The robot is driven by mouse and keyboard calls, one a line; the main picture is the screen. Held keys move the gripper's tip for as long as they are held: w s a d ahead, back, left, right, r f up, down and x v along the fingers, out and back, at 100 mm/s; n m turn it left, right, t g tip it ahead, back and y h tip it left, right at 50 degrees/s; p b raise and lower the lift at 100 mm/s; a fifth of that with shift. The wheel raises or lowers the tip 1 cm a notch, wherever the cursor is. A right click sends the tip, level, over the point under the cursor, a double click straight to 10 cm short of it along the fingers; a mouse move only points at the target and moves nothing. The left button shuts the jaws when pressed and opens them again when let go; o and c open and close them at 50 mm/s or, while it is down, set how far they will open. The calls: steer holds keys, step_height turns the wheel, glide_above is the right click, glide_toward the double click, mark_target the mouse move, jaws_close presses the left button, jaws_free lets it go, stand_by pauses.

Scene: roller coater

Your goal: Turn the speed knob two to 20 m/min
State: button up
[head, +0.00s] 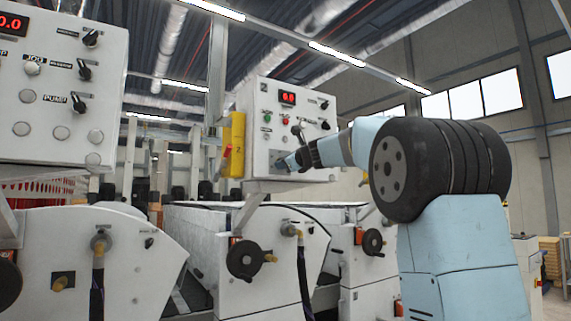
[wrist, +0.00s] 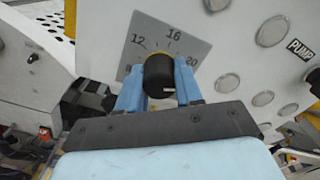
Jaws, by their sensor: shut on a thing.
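In the wrist view a black speed knob (wrist: 159,76) sits on a grey scale plate (wrist: 143,42) marked 12, 16 and 20. The 12 is at the left, 16 at the top and 20 at the right. My gripper (wrist: 160,88) has its blue fingers on both sides of the knob and is shut on it. I cannot tell for sure which number the knob points to. In the head view my gripper (head: 287,162) reaches the lower part of the middle control panel (head: 262,130); the knob is hidden there.
The middle panel has a red display (head: 288,98), small buttons and black switches. A yellow box (head: 233,145) is at its left side. A nearer panel (head: 60,120) with a PUMP label stands at the left. Machine housings with a handwheel (head: 246,260) and hoses are below.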

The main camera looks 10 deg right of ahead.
steer(key=shift+f, duration=0.25)
steer(key=o, duration=0.8)
steer(key=shift+w, duration=0.1)
steer(key=shift+o, duration=1.1)
steer(key=shift+r, duration=0.15)
steer(key=v, duration=1.4)
